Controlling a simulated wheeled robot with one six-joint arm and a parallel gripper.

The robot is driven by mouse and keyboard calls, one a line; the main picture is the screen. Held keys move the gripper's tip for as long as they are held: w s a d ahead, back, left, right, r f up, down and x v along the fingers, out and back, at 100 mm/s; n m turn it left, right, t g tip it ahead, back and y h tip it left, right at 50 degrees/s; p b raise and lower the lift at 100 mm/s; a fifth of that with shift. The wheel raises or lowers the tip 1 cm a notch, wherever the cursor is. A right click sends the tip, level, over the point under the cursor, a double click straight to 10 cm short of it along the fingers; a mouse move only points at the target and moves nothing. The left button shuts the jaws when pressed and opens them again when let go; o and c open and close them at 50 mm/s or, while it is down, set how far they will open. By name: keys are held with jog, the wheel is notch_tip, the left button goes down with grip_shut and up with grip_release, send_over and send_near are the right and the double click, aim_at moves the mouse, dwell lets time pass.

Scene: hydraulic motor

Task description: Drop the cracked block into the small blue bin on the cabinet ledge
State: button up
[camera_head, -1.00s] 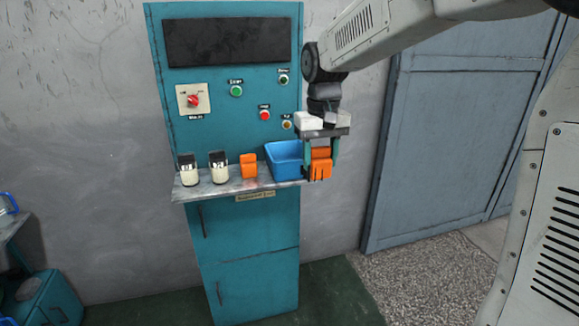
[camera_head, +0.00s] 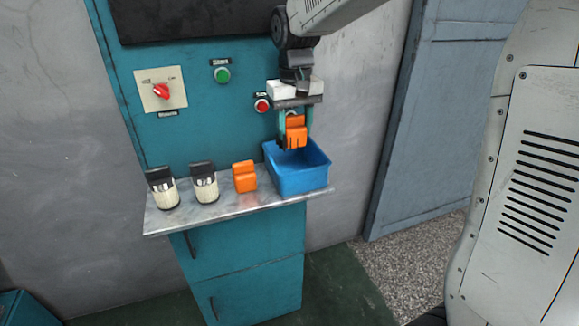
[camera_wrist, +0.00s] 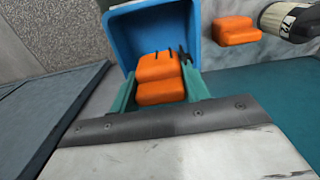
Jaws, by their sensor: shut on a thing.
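My gripper (camera_head: 295,143) is shut on an orange block with dark crack-like marks (camera_head: 296,130). It holds the block just above the open top of the small blue bin (camera_head: 298,181), which stands at the right end of the cabinet ledge (camera_head: 228,208). In the wrist view the cracked block (camera_wrist: 160,88) sits between my two teal fingers, and the blue bin (camera_wrist: 119,30) lies beyond it. The bin's floor is partly hidden by the block. A second orange block (camera_head: 244,176) stands on the ledge left of the bin, apart from it.
Two black-and-cream cylinders (camera_head: 161,188) (camera_head: 204,182) stand further left on the ledge. The teal cabinet front behind carries a red rotary switch (camera_head: 161,91), a green button (camera_head: 222,75) and a red button (camera_head: 262,104). A grey-blue door (camera_head: 430,130) is at the right.

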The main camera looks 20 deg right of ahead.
aim_at(304, 115)
jog(key=d+f, duration=0.2)
jog(key=f, duration=0.1)
jog(key=shift+d+f, duration=0.1)
jog(key=shift+f, duration=0.65)
jog(key=o, duration=1.1)
jog(key=shift+r, duration=0.15)
notch_tip(304, 115, up, 8)
jog(key=shift+f, duration=0.25)
